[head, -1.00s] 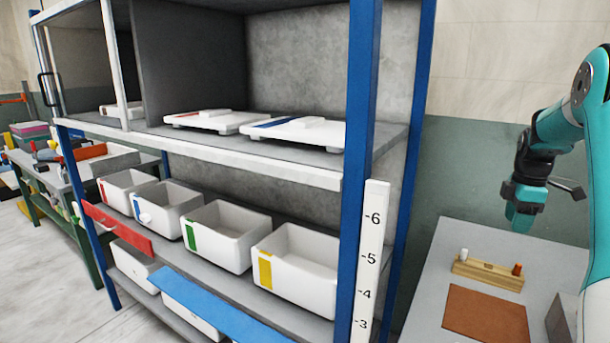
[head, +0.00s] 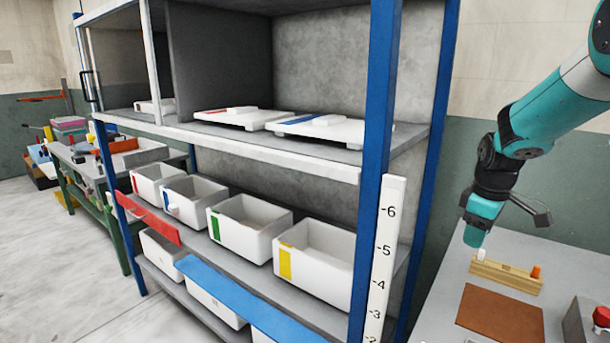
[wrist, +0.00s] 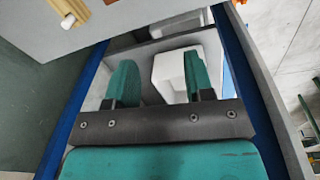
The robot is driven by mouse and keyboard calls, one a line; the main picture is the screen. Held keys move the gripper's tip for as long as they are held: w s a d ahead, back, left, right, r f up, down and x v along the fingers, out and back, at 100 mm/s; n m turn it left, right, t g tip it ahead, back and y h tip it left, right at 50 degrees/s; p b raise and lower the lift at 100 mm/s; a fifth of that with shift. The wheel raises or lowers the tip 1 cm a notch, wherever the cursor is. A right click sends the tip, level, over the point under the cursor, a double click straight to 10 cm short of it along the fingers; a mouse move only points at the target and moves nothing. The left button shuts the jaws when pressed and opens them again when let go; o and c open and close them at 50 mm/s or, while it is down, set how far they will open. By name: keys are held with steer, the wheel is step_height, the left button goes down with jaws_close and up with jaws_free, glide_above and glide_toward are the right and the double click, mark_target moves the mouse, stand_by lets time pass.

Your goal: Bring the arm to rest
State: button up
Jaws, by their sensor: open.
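My arm reaches in from the right in the head view. My gripper (head: 478,232) hangs pointing down, left of and above the wooden block on the grey table. In the wrist view my gripper (wrist: 160,80) shows two teal fingers standing apart with nothing between them. Beyond the fingers a white bin (wrist: 178,70) shows in the gap, with space between it and them.
A blue-post shelf rack (head: 378,110) stands left of my arm, holding white bins such as the yellow-marked one (head: 330,262). A grey table (head: 440,310) at the right carries a wooden block (head: 505,277), a brown mat (head: 498,315) and a red knob (head: 601,316).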

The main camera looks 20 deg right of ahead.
steer(key=s+a+m+t, duration=0.1)
steer(key=s+a+m, duration=0.1)
steer(key=s+a, duration=0.35)
steer(key=s+a+f+m+y, duration=0.1)
steer(key=s+a+m, duration=0.1)
steer(key=a, duration=0.7)
steer(key=s+a+m+t, duration=0.1)
steer(key=s+a, duration=0.3)
steer(key=a, duration=0.3)
steer(key=s+a+r+n+g+y, duration=0.3)
steer(key=s+a+r+n, duration=0.3)
steer(key=s+a, duration=0.4)
steer(key=a+r, duration=0.1)
steer(key=a, duration=0.2)
steer(key=shift+a+r+y, duration=0.15)
steer(key=shift+y, duration=0.25)
steer(key=shift+c, duration=0.5)
